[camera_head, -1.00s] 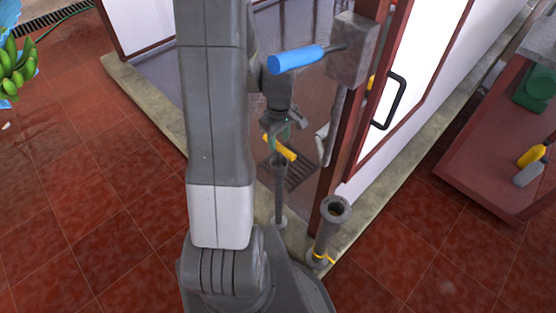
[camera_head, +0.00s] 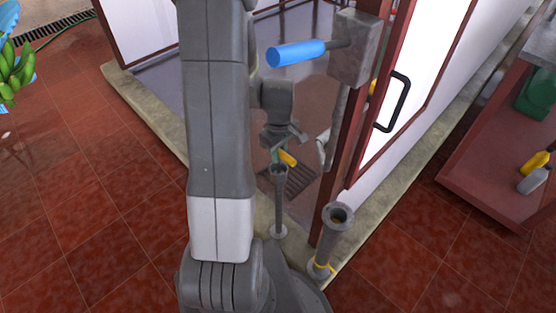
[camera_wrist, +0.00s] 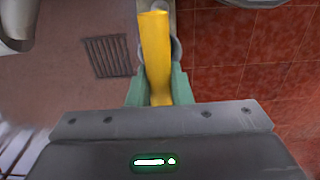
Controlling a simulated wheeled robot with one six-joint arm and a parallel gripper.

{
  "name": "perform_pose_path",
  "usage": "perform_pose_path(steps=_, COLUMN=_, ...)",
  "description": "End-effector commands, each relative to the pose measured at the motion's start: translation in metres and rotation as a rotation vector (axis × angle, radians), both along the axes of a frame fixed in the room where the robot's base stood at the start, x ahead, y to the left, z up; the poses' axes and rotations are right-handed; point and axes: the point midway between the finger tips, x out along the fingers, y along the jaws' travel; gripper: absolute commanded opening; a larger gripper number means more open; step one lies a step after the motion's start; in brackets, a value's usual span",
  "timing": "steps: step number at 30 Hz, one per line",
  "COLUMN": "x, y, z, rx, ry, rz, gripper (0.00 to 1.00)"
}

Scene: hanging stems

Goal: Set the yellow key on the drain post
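The yellow key (camera_head: 288,158) is held in my gripper (camera_head: 278,156); in the wrist view it is a long yellow bar (camera_wrist: 155,50) between the green fingertips, which are shut on it. A slim grey post (camera_head: 280,205) stands near the floor drain, its open top just below my gripper in the head view. A grey rounded part behind the key in the wrist view looks like that post's top, largely hidden. I cannot tell whether the key touches it. A second, thicker grey post (camera_head: 331,238) with a yellow band at its base stands to the right.
The drain grate (camera_head: 287,180) lies in the floor behind the slim post. A blue-handled lever (camera_head: 296,53) on a grey box sticks out above my gripper. A dark red door frame (camera_head: 352,130) is close on the right. A red shelf (camera_head: 485,150) stands further right.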

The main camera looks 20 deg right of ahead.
Motion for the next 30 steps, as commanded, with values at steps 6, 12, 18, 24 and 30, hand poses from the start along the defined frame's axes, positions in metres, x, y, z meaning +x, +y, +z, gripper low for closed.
perform_pose_path(steps=6, x=0.000, y=0.000, z=0.001, rx=-0.001, ry=0.000, rz=0.000, gripper=0.00)
perform_pose_path(steps=12, x=0.000, y=0.000, z=0.006, rx=-0.001, ry=-0.001, rz=0.000, gripper=0.00)
perform_pose_path(steps=18, x=0.000, y=0.000, z=0.014, rx=-0.001, ry=-0.001, rz=0.000, gripper=0.00)
perform_pose_path(steps=24, x=0.000, y=0.000, z=0.021, rx=-0.001, ry=-0.001, rz=0.000, gripper=0.00)
perform_pose_path(steps=30, x=0.000, y=0.000, z=0.028, rx=-0.001, ry=-0.001, rz=0.000, gripper=0.00)
